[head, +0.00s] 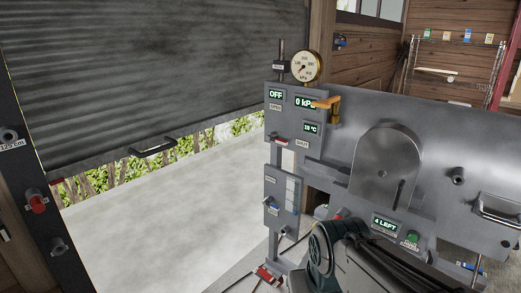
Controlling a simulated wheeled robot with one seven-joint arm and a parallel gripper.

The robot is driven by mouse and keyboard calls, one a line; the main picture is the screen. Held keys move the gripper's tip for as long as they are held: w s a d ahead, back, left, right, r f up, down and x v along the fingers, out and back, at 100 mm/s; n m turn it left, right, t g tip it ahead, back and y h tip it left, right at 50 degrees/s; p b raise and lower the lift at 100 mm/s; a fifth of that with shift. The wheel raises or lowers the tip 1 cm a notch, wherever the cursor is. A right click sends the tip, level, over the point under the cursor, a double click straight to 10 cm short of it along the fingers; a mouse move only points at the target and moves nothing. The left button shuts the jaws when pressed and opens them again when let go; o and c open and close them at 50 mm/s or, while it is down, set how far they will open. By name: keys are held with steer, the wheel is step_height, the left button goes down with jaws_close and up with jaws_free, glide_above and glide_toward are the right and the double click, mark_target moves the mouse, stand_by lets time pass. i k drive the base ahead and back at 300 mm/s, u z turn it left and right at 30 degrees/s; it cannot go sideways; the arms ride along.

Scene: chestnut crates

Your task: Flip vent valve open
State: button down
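A grey control panel (293,128) stands at the centre in the head view, with displays reading OFF, 0 kPa and a temperature. An orange-yellow lever (326,103) sticks out at its upper right side. The small labels are too blurred to read, so I cannot tell for sure which fitting is the vent valve. A round pressure gauge (306,66) stands on top, beside a dark upright pipe (281,50). Dark teal and grey parts, apparently of my arm, show at the bottom centre, below the panel. No gripper fingers can be made out.
A large grey machine front (440,135) with a rounded cover (385,165) and a "4 LEFT" display (384,224) fills the right. A lower box (283,200) has a small blue fitting. A partly raised shutter (150,70) hangs at left over pale, clear ground.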

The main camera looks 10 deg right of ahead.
mark_target(283, 142)
steer(key=u, duration=0.45)
steer(key=i, duration=1.05)
steer(key=z, duration=0.3)
